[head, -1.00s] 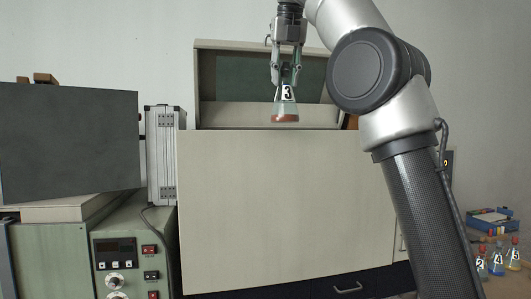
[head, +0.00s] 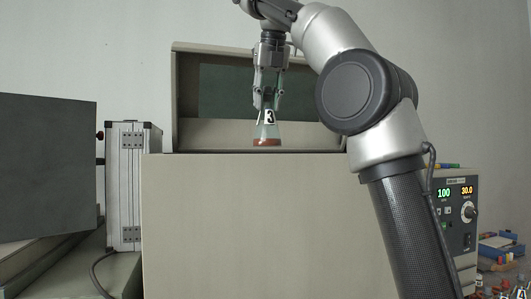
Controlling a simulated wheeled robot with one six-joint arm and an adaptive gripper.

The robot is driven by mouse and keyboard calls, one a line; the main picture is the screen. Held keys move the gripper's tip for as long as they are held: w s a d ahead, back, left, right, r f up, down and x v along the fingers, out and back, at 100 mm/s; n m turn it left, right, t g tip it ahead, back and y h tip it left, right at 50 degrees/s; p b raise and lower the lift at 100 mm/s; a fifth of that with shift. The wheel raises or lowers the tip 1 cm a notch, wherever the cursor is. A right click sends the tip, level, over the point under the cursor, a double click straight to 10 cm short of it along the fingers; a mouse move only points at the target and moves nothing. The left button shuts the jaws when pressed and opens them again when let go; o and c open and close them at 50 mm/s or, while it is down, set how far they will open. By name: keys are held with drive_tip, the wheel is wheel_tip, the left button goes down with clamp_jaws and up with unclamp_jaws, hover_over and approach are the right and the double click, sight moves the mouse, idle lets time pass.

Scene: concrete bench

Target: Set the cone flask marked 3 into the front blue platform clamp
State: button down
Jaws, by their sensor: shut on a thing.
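The cone flask marked 3 (head: 267,133) is a clear flask with a black and white number label and reddish-brown contents at its base. It hangs upright in the air in the head view, in front of the open recess of a beige cabinet. My gripper (head: 268,100) points down and is shut on the flask's neck. The front blue platform clamp cannot be made out in this view.
A large beige panel (head: 260,220) stands below the flask. A dark board (head: 45,165) and a silver case (head: 127,185) are at the left. An instrument with lit displays (head: 456,215) is at the right, near blue items (head: 503,245) and partly cut-off flasks (head: 515,284).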

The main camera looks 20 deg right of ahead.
sight(267, 131)
drive_tip(key=shift+f, duration=4.35)
drive_tip(key=shift+s+f, duration=0.1)
drive_tip(key=shift+f, duration=0.1)
drive_tip(key=c, duration=1.1)
unclamp_jaws()
drive_tip(key=shift+f, duration=0.1)
drive_tip(key=shift+r, duration=0.35)
drive_tip(key=v, duration=1.2)
